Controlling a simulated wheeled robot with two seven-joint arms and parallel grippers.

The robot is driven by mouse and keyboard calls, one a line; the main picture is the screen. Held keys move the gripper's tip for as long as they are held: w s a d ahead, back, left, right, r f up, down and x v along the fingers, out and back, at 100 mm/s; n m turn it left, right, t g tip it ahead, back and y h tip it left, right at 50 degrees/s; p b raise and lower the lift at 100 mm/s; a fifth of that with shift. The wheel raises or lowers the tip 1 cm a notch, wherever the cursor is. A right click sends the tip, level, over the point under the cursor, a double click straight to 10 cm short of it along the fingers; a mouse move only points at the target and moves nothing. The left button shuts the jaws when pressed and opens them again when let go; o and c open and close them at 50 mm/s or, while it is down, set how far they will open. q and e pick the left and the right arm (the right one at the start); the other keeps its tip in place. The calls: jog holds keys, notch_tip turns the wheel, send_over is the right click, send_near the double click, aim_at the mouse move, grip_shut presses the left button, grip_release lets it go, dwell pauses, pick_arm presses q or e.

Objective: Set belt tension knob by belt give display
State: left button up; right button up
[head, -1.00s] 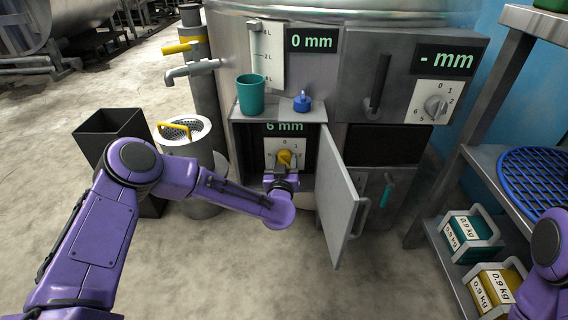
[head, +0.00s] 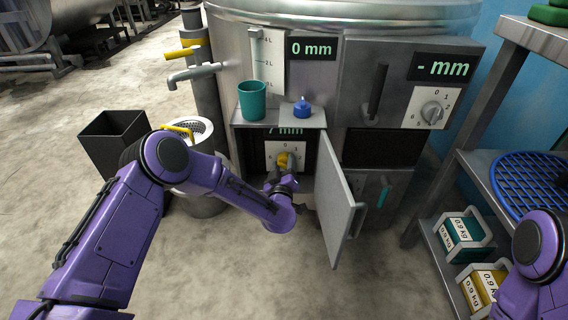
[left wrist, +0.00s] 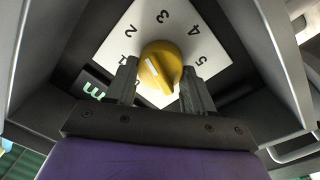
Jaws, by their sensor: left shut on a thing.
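The yellow knob (head: 285,160) sits on a white numbered dial plate (head: 272,150) inside the open cabinet. It also shows in the left wrist view (left wrist: 160,62), with a white mark on its face; I cannot tell exactly which number it points at. My left gripper (head: 287,175) reaches into the cabinet, and its fingers (left wrist: 160,84) are shut on the knob's two sides. The green display (head: 286,131) above the dial seems to read 7 mm, its top cut off by the shelf. My right gripper is out of view.
The cabinet door (head: 342,200) stands open right of my left arm. Another display (head: 312,47) reads 0 mm; the right one (head: 446,67) shows a dash. A rack (head: 480,165) stands at right.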

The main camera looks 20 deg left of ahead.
pick_arm(q)
jog(key=shift+f+n, duration=0.15)
jog(key=shift+n, duration=1.35)
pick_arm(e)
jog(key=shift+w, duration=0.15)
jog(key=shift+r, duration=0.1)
pick_arm(q)
jog(key=o, duration=1)
jog(key=shift+o, duration=0.2)
jog(key=shift+s+d+p, duration=0.15)
jog(key=shift+s+p, duration=0.15)
jog(key=p+v, duration=0.3)
jog(key=v, duration=0.7)
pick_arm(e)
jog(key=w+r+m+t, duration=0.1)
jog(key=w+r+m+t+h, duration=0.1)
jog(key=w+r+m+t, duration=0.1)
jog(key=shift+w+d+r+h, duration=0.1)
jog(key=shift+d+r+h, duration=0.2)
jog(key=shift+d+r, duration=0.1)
